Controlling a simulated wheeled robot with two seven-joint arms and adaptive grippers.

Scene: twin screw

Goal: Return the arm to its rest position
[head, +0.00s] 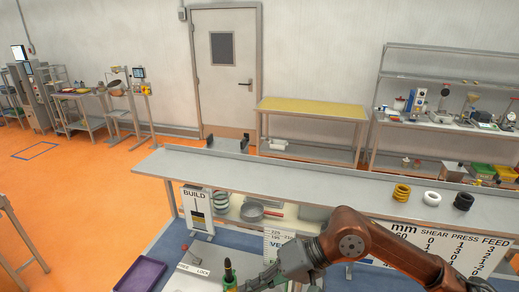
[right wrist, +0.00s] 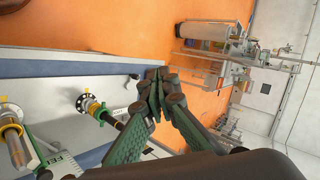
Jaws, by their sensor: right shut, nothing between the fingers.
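My right arm (head: 365,243) is copper-brown and reaches in from the lower right of the head view. Its dark gripper (head: 262,280) hangs low over the front of the workstation, partly cut off by the picture's lower edge. In the right wrist view the same gripper (right wrist: 157,92) shows green finger pads brought together, with nothing between them. The fingers are in the air, in front of the bench edge and orange floor. My left gripper is not in view.
A dark-tipped upright piece (head: 228,272) stands just left of the gripper. A purple tray (head: 140,275) lies at lower left. A long grey shelf (head: 300,180) crosses behind, with yellow (head: 401,192), white and black coils.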

